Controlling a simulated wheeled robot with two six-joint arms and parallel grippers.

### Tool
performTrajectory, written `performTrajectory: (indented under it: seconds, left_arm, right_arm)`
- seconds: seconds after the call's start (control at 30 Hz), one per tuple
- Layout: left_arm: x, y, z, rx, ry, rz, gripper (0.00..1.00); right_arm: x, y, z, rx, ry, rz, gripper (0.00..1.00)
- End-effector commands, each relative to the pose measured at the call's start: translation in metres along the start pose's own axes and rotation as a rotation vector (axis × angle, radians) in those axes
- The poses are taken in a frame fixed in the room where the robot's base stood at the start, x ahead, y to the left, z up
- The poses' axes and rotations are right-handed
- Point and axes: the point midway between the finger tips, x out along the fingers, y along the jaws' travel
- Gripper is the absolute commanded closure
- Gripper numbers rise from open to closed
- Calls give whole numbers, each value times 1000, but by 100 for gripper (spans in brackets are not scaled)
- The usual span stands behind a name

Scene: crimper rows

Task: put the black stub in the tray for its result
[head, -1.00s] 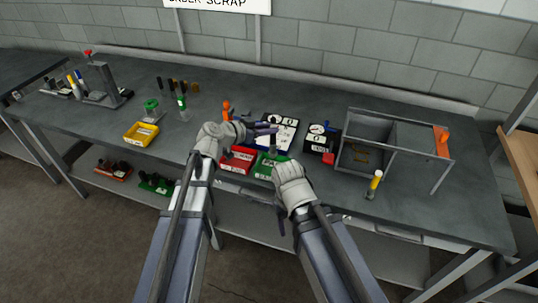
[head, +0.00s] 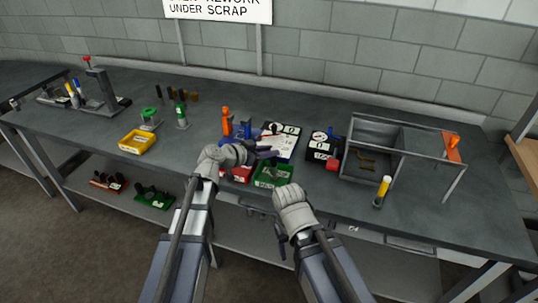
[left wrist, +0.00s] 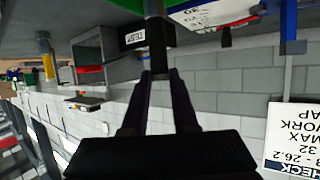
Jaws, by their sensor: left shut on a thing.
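My left gripper (head: 272,154) is shut on the black stub (left wrist: 158,52), which stands out past the fingertips in the left wrist view. In the head view the stub is hard to pick out against the dark fingers. The gripper is over the back part of the red tray (head: 236,173) and green tray (head: 272,181), which sit side by side at the bench's front edge. The red tray is partly hidden by my left arm. A yellow tray (head: 137,143) stands further left. My right gripper (head: 281,248) hangs low before the bench; its fingers are unclear.
A white-faced panel (head: 283,137), a black box (head: 322,146) and an open grey frame (head: 372,181) stand to the right. A yellow-topped post (head: 383,188) is near the front edge. An orange-handled tool (head: 227,121) stands behind the trays. The shelf below holds red and green bins.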

Motion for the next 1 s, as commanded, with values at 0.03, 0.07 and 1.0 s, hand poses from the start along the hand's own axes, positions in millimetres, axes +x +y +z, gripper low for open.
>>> performTrajectory:
  seconds: [0.03, 0.07, 1.0]
  left_arm:
    - [0, 0, -1, 0, 1, 0, 100]
    - [0, 0, -1, 0, 1, 0, 100]
    - [-28, 1, -4, -2, -1, -3, 43]
  right_arm:
    - [-1, 0, 0, 0, 0, 0, 38]
    - [-1, 0, 0, 0, 0, 0, 38]
    - [-14, 1, 1, 0, 0, 0, 38]
